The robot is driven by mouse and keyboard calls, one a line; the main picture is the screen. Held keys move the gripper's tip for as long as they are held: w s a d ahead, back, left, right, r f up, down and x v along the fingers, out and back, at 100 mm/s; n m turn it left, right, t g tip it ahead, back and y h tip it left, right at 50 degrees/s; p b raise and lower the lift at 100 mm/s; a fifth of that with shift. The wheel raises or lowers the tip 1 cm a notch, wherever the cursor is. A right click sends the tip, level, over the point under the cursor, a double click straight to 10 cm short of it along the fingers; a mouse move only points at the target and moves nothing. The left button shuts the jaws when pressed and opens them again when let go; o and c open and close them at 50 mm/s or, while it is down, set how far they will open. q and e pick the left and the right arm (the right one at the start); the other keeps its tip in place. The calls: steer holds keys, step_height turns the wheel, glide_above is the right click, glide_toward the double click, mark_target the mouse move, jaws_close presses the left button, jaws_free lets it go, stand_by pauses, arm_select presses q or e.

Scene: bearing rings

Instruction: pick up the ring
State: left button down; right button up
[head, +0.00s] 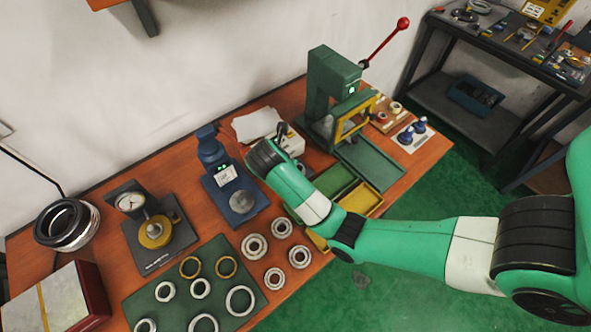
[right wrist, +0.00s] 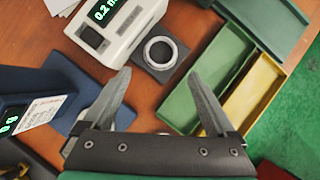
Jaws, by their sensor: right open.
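A grey metal ring (right wrist: 160,52) lies flat on a small dark block beside a white device with a green display (right wrist: 112,28), in the right wrist view. My right gripper (right wrist: 160,73) is open and empty, its two fingers pointing toward the ring with one on either side of its line. The gap between fingertips and ring is hard to judge. In the head view my right arm reaches in from the right and its wrist hides this ring. Other rings lie on the green mat (head: 178,310), including brass ring (head: 190,267). My left gripper is not in view.
Several bearings, such as one bearing (head: 254,246), stand right of the mat. A blue device (head: 232,190), a dial gauge stand (head: 150,225) and a green press (head: 330,90) stand on the table. Green (right wrist: 210,85) and yellow (right wrist: 256,92) trays lie right of the ring.

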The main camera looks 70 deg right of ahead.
steer(key=b+x, duration=0.2)
steer(key=x, duration=0.3)
steer(key=shift+d+f+b, duration=0.1)
steer(key=shift+b, duration=0.25)
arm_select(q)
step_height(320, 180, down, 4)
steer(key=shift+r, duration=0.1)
arm_select(e)
steer(key=shift+d+f, duration=0.1)
steer(key=b+x, duration=0.3)
steer(key=x, duration=0.2)
steer(key=shift+s+f, duration=0.1)
steer(key=shift+s, duration=0.1)
steer(key=shift+f, duration=0.1)
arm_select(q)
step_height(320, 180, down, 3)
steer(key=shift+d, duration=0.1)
arm_select(e)
steer(key=shift+w, duration=0.1)
steer(key=c, duration=1.2)
steer(key=shift+c, duration=0.2)
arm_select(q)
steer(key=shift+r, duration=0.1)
arm_select(e)
steer(key=shift+r, duration=0.25)
